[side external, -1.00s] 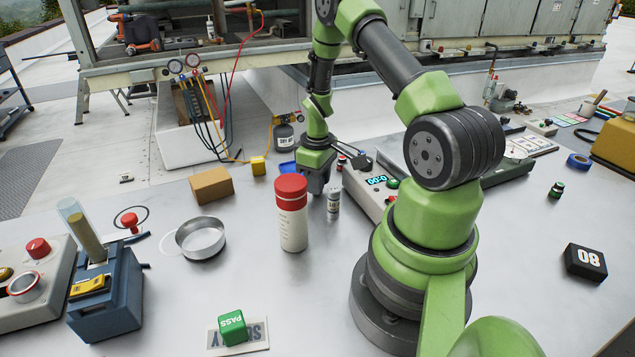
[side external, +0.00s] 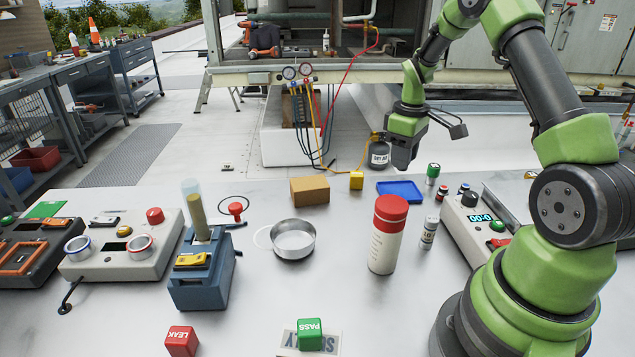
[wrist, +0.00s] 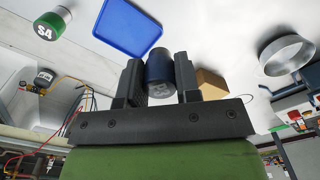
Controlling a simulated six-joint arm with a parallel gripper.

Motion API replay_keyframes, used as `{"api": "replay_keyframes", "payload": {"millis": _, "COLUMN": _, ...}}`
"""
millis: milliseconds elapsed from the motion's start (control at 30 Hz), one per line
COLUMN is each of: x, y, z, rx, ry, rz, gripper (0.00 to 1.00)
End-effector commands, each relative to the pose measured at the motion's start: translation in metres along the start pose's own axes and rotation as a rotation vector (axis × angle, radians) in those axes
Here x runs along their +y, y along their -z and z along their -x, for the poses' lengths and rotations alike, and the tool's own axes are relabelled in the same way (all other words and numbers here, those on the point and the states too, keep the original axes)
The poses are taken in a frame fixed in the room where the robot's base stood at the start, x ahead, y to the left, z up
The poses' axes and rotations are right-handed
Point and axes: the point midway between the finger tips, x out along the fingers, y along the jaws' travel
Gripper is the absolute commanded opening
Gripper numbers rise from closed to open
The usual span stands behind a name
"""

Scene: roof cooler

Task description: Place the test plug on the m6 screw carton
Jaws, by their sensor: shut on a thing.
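My gripper (side external: 403,160) is raised over the back of the table, near the blue tray. In the wrist view its fingers (wrist: 160,78) are shut on a dark blue cylinder (wrist: 159,68) with a pale mark on its end. In the side view the dark gripper hides the cylinder. A plain brown carton (side external: 310,190), apparently the m6 screw carton, sits on the table to the gripper's left. It also shows in the wrist view (wrist: 211,84), partly behind a finger. Its visible top looks bare.
A blue tray (side external: 400,190) lies below the gripper, with a green-and-white S4 cylinder (side external: 432,173) at its right. A tall red-capped bottle (side external: 387,235) stands in front. A round metal dish (side external: 293,240) and a red knobbed piece (side external: 235,209) are near the carton.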

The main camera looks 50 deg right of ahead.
Motion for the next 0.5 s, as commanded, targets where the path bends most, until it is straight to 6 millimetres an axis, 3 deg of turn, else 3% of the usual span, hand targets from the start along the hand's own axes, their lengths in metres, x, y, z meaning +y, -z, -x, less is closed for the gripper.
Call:
{"api": "replay_keyframes", "payload": {"millis": 100, "x": 0.004, "y": 0.034, "z": 0.004, "rx": 0.003, "ry": -0.002, "rz": 0.1, "gripper": 0.07}}
{"api": "replay_keyframes", "payload": {"millis": 267, "x": 0.002, "y": 0.074, "z": 0.012, "rx": 0.004, "ry": -0.002, "rz": 0.224, "gripper": 0.07}}
{"api": "replay_keyframes", "payload": {"millis": 500, "x": -0.021, "y": 0.125, "z": 0.026, "rx": 0.005, "ry": -0.001, "rz": 0.384, "gripper": 0.07}}
